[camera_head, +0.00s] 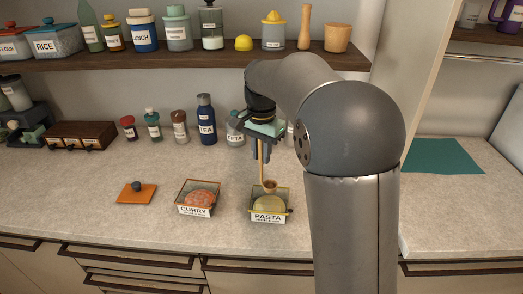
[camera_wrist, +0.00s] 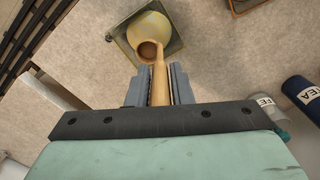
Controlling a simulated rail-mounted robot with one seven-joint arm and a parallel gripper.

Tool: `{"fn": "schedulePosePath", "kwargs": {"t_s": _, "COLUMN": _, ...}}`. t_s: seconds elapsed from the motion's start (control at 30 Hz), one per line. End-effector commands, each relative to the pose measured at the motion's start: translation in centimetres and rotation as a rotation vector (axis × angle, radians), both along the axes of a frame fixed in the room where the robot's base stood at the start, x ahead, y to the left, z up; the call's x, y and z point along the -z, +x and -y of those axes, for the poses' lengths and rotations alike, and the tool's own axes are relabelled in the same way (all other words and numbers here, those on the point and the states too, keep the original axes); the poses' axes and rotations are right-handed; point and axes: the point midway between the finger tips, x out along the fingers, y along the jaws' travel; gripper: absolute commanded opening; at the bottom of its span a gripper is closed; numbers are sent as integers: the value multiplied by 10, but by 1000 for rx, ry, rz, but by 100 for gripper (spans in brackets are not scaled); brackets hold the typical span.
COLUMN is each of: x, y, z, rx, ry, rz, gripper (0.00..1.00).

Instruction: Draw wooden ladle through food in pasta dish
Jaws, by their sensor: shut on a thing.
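A wooden ladle (camera_head: 263,178) hangs down from my gripper (camera_head: 262,150), which is shut on its handle above the counter. In the wrist view the gripper fingers (camera_wrist: 160,85) lie on both sides of the ladle handle (camera_wrist: 160,92). The ladle bowl (camera_wrist: 149,51) overlaps the pale yellow food (camera_wrist: 152,27) in the square glass pasta dish (camera_wrist: 176,44). In the head view the bowl is at the food's far side; whether it touches the food is hard to tell. The pasta dish (camera_head: 285,215) bears a PASTA label.
A curry dish (camera_head: 182,198) with orange food stands left of the pasta dish. An orange board (camera_head: 124,194) with a dark round knob lies further left. Bottles, including a blue TEA bottle (camera_head: 206,120), line the back below a shelf (camera_head: 190,59).

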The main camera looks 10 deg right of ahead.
Motion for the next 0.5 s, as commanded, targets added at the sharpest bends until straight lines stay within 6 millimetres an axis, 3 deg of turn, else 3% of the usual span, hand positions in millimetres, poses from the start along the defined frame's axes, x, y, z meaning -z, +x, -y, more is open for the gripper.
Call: {"fn": "schedulePosePath", "kwargs": {"t_s": 0.5, "x": 55, "y": 0, "z": 0, "rx": 0, "ry": 0, "rz": -1, "gripper": 0}}
